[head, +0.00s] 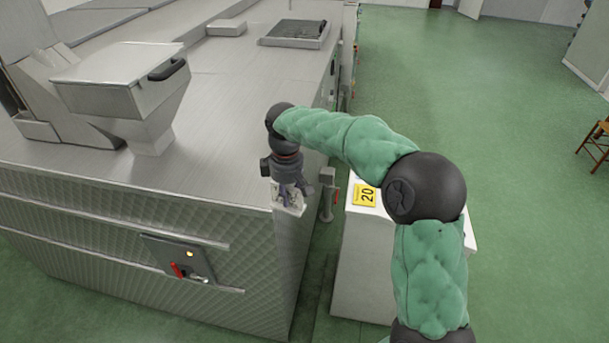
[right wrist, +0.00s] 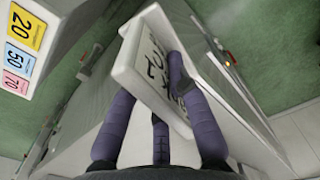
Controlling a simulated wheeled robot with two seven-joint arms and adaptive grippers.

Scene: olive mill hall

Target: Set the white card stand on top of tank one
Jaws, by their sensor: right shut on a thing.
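My right gripper (head: 289,192) points down at the front right corner of the large steel tank body (head: 215,150). It is shut on the white card stand (head: 287,207), which shows as a small pale piece below the fingers. In the right wrist view the dark fingers (right wrist: 160,100) grip the white card stand (right wrist: 140,68); its face carries black writing and looks tilted. I cannot tell whether the stand touches the steel top. No label reading tank one is legible. My left gripper is not in view.
A steel hopper with a lid (head: 130,75) stands on the top at left. A dark grated hatch (head: 295,33) lies at the back. A white cabinet with a yellow 20 label (head: 366,195) stands at right. The middle of the steel top is clear.

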